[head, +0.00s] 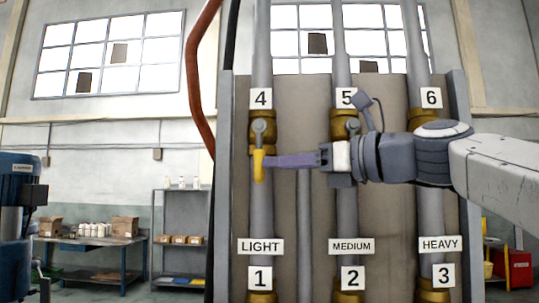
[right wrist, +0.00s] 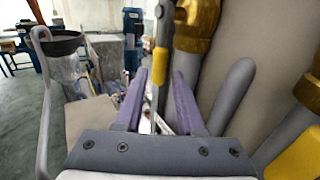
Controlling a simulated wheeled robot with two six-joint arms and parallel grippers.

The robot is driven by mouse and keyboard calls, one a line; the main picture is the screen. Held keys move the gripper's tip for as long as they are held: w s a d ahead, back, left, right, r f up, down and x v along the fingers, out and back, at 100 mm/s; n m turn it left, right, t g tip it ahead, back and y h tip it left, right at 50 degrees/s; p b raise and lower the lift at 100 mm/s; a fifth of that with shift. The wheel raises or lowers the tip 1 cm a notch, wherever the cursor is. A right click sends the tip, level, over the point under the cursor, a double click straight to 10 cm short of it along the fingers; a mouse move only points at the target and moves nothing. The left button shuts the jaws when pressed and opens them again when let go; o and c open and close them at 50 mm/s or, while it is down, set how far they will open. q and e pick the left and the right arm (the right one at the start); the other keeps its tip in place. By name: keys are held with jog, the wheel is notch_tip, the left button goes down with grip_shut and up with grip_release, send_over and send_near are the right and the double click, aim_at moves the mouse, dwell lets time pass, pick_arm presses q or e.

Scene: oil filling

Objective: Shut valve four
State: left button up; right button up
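Valve four is a brass valve (head: 262,134) on the left pipe, just under the label 4 (head: 261,98). Its yellow handle (head: 258,166) points down along the pipe. My right gripper (head: 268,161) comes in from the right, its purple fingers level with the handle. In the right wrist view the fingers (right wrist: 159,92) are spread, with the yellow handle (right wrist: 161,50) showing in the gap between them. The brass valve body (right wrist: 196,25) shows at the upper right there. I cannot tell whether a finger touches the handle. My left gripper is not in view.
Valve five (head: 344,124) and valve six (head: 424,116) sit to the right on parallel pipes, with my right arm passing below them. Labels LIGHT (head: 261,246), MEDIUM (head: 351,246) and HEAVY (head: 440,244) are lower down. A dark funnel-like bowl (right wrist: 62,43) is in the right wrist view.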

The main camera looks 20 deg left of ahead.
aim_at(259, 151)
jog(key=p+x, duration=0.1)
jog(key=x, duration=0.3)
grip_shut()
dwell(1.4)
